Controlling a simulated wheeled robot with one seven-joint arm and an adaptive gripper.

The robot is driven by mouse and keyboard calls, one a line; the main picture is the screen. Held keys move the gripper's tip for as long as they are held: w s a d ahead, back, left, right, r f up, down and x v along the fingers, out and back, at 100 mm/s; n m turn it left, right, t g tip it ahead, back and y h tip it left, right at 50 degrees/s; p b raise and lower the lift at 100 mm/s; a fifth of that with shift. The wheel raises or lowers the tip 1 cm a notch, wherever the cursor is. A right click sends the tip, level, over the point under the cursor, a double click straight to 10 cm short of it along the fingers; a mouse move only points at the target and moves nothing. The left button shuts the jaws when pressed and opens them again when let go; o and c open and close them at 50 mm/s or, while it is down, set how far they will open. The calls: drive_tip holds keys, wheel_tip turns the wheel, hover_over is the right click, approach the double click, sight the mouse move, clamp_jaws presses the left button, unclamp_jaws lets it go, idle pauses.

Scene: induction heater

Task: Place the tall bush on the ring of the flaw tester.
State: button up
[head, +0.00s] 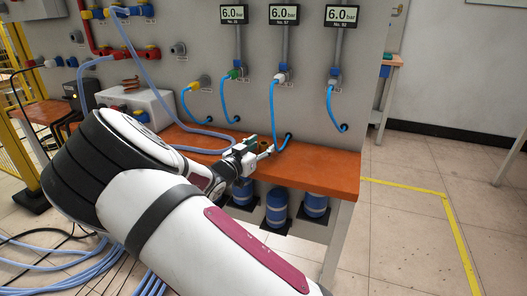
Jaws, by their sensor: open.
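My gripper (266,151) is at the end of my arm, low over the orange bench (325,163) near the foot of the grey panel. It is small and partly hidden by my own wrist, and its fingers are open. I cannot make out the tall bush in this view. I also cannot pick out the flaw tester or its ring with certainty. My large white arm covers much of the left and middle of the picture and hides part of the bench.
The grey panel (230,110) carries several pressure displays and blue hoses hanging down to the bench. A white box (137,105) stands on the bench's left part. Blue cylinders (276,207) stand below the bench. The floor at the right, with a yellow line (450,215), is clear.

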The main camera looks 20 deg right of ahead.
drive_tip(key=shift+d, duration=0.1)
clamp_jaws()
drive_tip(key=shift+r, duration=0.1)
